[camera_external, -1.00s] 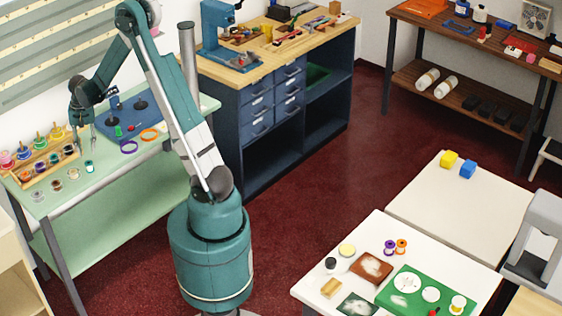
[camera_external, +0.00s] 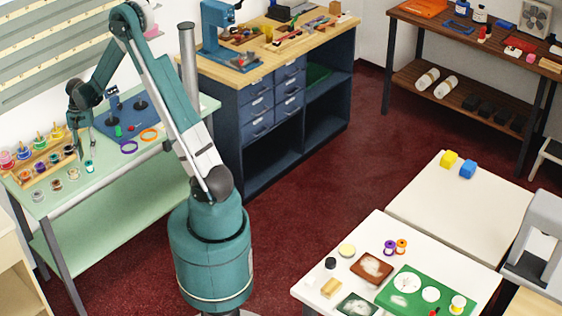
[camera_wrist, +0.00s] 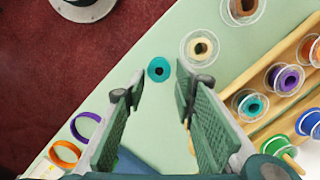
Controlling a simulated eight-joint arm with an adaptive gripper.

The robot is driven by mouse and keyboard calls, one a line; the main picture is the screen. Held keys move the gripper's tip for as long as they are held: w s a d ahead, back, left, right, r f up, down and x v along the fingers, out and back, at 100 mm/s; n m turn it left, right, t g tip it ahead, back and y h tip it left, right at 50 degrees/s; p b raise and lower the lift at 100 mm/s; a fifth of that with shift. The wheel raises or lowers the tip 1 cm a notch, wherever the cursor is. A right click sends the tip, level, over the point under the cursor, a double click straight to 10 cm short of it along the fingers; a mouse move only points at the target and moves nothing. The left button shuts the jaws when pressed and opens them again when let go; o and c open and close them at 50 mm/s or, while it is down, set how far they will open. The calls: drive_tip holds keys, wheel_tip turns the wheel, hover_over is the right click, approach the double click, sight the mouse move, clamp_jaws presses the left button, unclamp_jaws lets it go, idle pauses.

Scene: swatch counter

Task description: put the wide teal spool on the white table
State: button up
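A small teal spool (camera_wrist: 159,69) stands on the pale green table, between my fingertips in the wrist view; it also shows in the external view (camera_external: 89,167). A second teal spool (camera_wrist: 251,105) with broad clear flanges sits in the wooden rack to the right; I cannot tell for certain which one counts as wide. My gripper (camera_wrist: 160,82) is open and empty, pointing down above the small teal spool. In the external view, two white-topped tables are at the right: one with yellow and blue blocks (camera_external: 440,202), and a nearer one (camera_external: 320,285) with more items.
A tan spool (camera_wrist: 201,46) stands close beside the small teal spool. The wooden rack (camera_wrist: 245,75) holds several spools. Purple (camera_wrist: 86,126) and orange (camera_wrist: 65,153) rings lie to the left. The farther white table is mostly clear.

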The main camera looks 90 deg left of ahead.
sight(89, 163)
drive_tip(key=shift+f, duration=0.25)
drive_tip(key=shift+d+f+b, duration=0.2)
drive_tip(key=shift+d+f, duration=0.05)
drive_tip(key=shift+f, duration=1.05)
drive_tip(key=shift+d+f+b, duration=0.2)
drive_tip(key=shift+f, duration=1.1)
drive_tip(key=c, duration=0.5)
drive_tip(key=shift+o, duration=0.2)
drive_tip(key=shift+r, duration=0.2)
drive_tip(key=shift+r+p, duration=0.65)
drive_tip(key=shift+r, duration=4.2)
